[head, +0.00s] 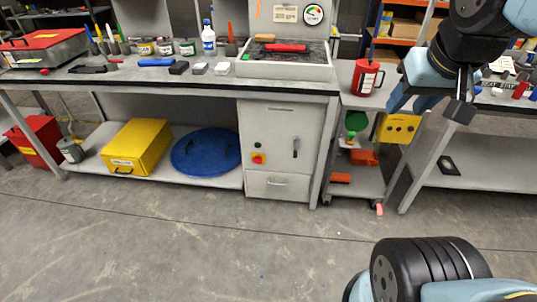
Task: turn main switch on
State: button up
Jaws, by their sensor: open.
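My gripper (432,100) is at the upper right, well to the right of the cabinet and apart from the switch. Its jaws are open, and I see nothing between them.
A yellow box with black knobs (398,128) is behind my gripper. A cart with a red can (367,77) stands right of the bench. A yellow case (137,147) and blue round lid (206,151) lie on the lower shelf. The floor (200,240) before the cabinet is clear.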

aim_at(257, 159)
jog(key=z, duration=0.1)
jog(key=i, duration=1)
jog(key=u, duration=0.05)
